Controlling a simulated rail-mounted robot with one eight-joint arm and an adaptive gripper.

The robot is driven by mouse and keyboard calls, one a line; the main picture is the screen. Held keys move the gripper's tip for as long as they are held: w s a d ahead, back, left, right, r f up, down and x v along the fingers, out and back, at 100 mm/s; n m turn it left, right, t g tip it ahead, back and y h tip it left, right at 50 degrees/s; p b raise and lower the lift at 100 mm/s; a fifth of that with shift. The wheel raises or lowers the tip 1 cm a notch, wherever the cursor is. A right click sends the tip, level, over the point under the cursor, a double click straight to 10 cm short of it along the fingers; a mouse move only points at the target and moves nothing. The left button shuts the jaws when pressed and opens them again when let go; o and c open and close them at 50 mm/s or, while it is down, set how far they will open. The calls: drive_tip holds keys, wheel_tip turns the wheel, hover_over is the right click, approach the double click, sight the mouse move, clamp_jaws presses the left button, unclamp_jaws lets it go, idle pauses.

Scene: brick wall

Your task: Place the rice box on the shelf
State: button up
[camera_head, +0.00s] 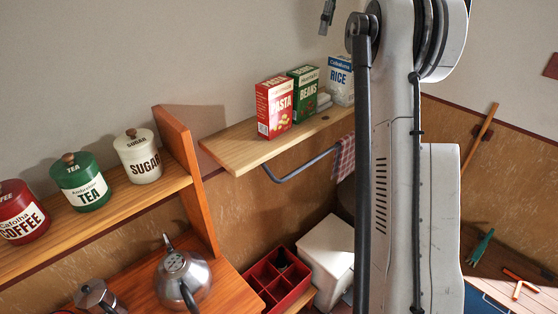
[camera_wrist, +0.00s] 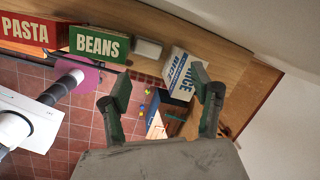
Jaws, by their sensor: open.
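The white and blue rice box (camera_head: 340,82) stands on the wooden wall shelf (camera_head: 240,150), to the right of the beans box. My arm hides its right part in the head view. In the wrist view the rice box (camera_wrist: 178,72) sits at a slant to the row of other boxes, near the right finger, which overlaps its edge. My gripper (camera_wrist: 161,90) is open, with its two fingers spread and nothing held. In the head view a dark tip of my gripper (camera_head: 327,16) shows above the box, apart from it.
The red pasta box (camera_head: 275,107), green beans box (camera_head: 304,90) and a small white item (camera_head: 323,101) share the shelf. A rail with a checked towel (camera_head: 344,157) hangs below. Canisters stand on the lower left shelf (camera_head: 130,198). The shelf's near left end is bare.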

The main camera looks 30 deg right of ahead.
drive_tip(key=s+a+f+n+t, duration=0.1)
drive_tip(key=s+a+n, duration=0.65)
drive_tip(key=a, duration=0.45)
drive_tip(key=s+a+n+t, duration=0.1)
drive_tip(key=s+a+n, duration=0.6)
drive_tip(key=a, duration=0.5)
drive_tip(key=s+a+f+n+t, duration=0.1)
drive_tip(key=s+a+f+n, duration=0.5)
drive_tip(key=s+f, duration=0.4)
drive_tip(key=s+a+f+n+t, duration=0.1)
drive_tip(key=s+a+f+n, duration=0.5)
drive_tip(key=s+f, duration=0.4)
drive_tip(key=s, duration=0.4)
drive_tip(key=shift+s+a+f+t, duration=0.3)
drive_tip(key=shift+a+f, duration=0.05)
drive_tip(key=shift+o, duration=0.3)
drive_tip(key=shift+s+a+f, duration=0.1)
drive_tip(key=shift+s+f, duration=0.2)
drive_tip(key=shift+f, duration=0.1)
drive_tip(key=shift+w+r, duration=0.1)
